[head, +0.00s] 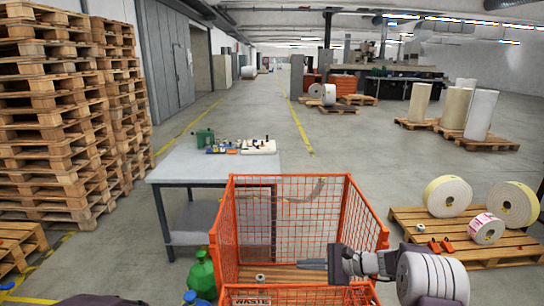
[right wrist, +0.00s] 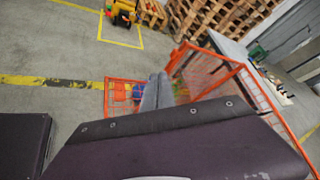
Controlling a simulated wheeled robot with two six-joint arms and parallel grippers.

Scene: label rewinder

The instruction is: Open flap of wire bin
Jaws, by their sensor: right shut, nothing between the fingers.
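The orange wire bin (head: 295,182) stands in the lower middle of the head view, its tall mesh back and sides upright. Its front shows only a low orange edge with a WASTE label (head: 250,301) at the bottom of the picture. I cannot tell how the flap hangs, as the lower front is cut off. My right gripper (head: 312,264) comes in from the right and points left over the front part of the bin, shut and empty. In the right wrist view its fingers (right wrist: 158,78) lie between orange mesh panels (right wrist: 225,78). My left gripper is out of view.
A grey table (head: 180,166) with small items stands behind the bin at left. A pallet (head: 408,217) with label rolls lies at right. Pallet stacks (head: 60,110) rise at far left. Open floor lies beyond.

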